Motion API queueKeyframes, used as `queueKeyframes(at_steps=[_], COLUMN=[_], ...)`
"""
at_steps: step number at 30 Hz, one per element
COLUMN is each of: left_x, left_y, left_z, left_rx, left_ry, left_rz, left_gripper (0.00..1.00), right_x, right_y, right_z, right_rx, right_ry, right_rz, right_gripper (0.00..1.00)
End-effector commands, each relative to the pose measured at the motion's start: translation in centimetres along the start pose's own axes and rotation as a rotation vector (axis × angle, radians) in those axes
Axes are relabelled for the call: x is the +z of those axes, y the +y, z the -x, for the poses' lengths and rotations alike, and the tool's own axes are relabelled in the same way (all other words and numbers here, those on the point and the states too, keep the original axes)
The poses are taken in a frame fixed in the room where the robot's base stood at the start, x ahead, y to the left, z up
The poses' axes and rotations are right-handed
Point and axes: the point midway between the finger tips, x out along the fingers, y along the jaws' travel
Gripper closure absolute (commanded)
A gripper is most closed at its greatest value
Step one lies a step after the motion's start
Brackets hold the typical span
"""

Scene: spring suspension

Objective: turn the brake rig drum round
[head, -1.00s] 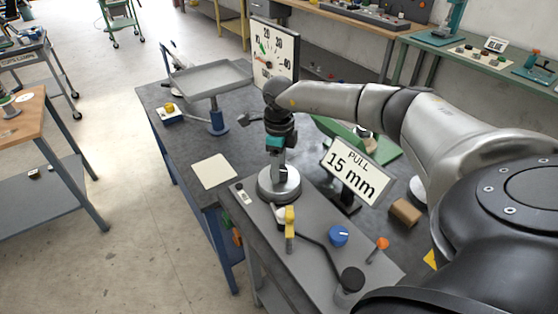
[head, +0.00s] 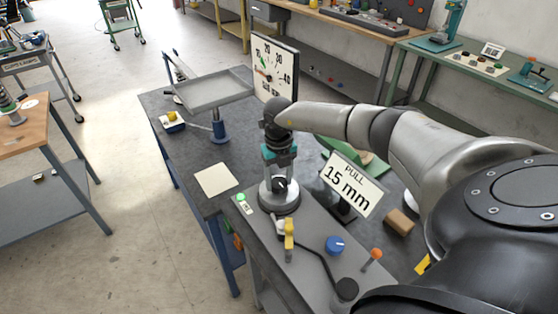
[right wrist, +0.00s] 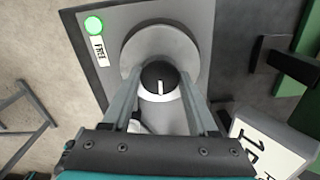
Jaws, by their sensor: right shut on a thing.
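The brake rig drum (head: 279,203) is a silver-grey round body on the grey bench plate, with a dark hub on top. In the right wrist view the drum (right wrist: 187,52) shows from above, its black hub bearing a white line. My right gripper (head: 280,184) points straight down over the drum. Its two fingers (right wrist: 160,92) stand on either side of the hub and are shut on it. The fingertips partly hide the drum's sides. A lit green lamp (right wrist: 94,25) sits beside a label reading FREE (right wrist: 99,50). My left gripper is not in view.
A sign reading PULL 15 mm (head: 350,186) stands close right of the drum. A yellow-handled lever (head: 289,235), blue knob (head: 334,245) and orange-topped lever (head: 372,258) are in front. A dial gauge (head: 275,68) and grey tray (head: 212,90) stand behind.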

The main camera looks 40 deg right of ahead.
Motion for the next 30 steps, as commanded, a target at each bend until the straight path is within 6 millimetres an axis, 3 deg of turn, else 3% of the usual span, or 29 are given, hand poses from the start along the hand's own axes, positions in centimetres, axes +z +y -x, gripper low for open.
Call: queueKeyframes(at_steps=[9, 25, 26, 30], left_x=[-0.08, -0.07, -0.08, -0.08], left_y=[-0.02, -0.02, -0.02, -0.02], left_z=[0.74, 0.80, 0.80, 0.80], left_rx=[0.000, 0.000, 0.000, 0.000], left_ry=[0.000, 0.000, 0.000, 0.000], left_rz=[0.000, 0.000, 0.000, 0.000], left_gripper=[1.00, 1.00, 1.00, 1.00], right_x=[0.12, 0.16, 0.17, 0.12], right_y=[-0.07, -0.08, -0.08, -0.07], right_z=[0.17, 0.14, 0.15, 0.11], right_rx=[0.000, 0.000, 0.000, 0.000], right_ry=[-0.003, -0.005, -0.005, -0.004], right_rz=[-0.116, -0.135, -0.135, -0.134], right_gripper=[0.96, 0.96, 0.38, 0.22])
